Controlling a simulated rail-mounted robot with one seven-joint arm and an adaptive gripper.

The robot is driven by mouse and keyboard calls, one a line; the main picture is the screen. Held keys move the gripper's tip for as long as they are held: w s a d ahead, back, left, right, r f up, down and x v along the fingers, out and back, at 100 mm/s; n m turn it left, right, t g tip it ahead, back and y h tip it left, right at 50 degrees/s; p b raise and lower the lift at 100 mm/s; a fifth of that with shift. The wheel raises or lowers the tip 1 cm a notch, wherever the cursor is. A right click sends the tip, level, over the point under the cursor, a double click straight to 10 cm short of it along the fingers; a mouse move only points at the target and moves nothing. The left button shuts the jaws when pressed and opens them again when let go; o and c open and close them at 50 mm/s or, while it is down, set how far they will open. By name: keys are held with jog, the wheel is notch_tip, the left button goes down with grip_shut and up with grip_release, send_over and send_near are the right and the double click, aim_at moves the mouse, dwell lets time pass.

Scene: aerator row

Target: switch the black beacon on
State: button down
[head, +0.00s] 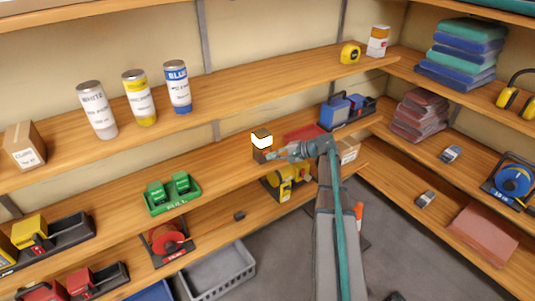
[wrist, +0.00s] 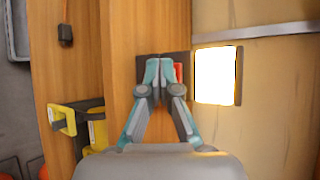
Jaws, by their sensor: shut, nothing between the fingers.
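The black beacon (head: 262,141) stands on the middle shelf in the head view, with a brightly glowing pale lamp face. In the wrist view the beacon (wrist: 239,76) shows a glowing white lamp and a dark base, with a small red part (wrist: 179,73) on the base. My gripper (head: 272,156) is shut and empty at the beacon's base. In the wrist view the closed fingertips (wrist: 157,68) overlap the dark base just beside the red part. The fingers hide part of the base, and I cannot tell whether they touch it.
A green tray (head: 171,207) with two green units stands to the left on the same shelf. A blue battery unit (head: 343,109) and a red item (head: 303,133) are to the right. A yellow reel (head: 287,182) sits on the shelf below. The shelf left of the beacon is clear.

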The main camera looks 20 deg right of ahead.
jog(key=shift+s, duration=0.25)
jog(key=s, duration=0.2)
jog(key=s+d, duration=0.1)
jog(key=s, duration=0.2)
jog(key=shift+s+d+b, duration=0.1)
jog(key=shift+s+b, duration=0.25)
dwell(0.5)
jog(key=s+a+f+n+g+h, duration=0.1)
jog(key=s+a+f+g+h, duration=0.15)
jog(key=s+f, duration=0.5)
jog(key=s+a+f+n+g+h, duration=0.1)
jog(key=s+a+f+n+g, duration=0.2)
jog(key=f, duration=0.7)
jog(key=s+a+f+g+h, duration=0.2)
jog(key=s+a+f, duration=0.3)
jog(key=f, duration=0.4)
jog(key=s+a+f+n+g+h, duration=0.1)
jog(key=s+a+f+n+g, duration=0.1)
jog(key=s, duration=0.8)
jog(key=s+a+f+n+g+h, duration=0.2)
jog(key=s+a+f, duration=0.3)
jog(key=s, duration=0.6)
jog(key=s+a+f+n+g+h, duration=0.1)
jog(key=s+a+f+n+g, duration=0.2)
jog(key=s+f, duration=0.4)
jog(key=s+a, duration=0.1)
jog(key=s, duration=0.2)
jog(key=shift+s+n+g+b, duration=0.2)
jog(key=shift+n+g+b, duration=0.1)
jog(key=shift+g, duration=0.05)
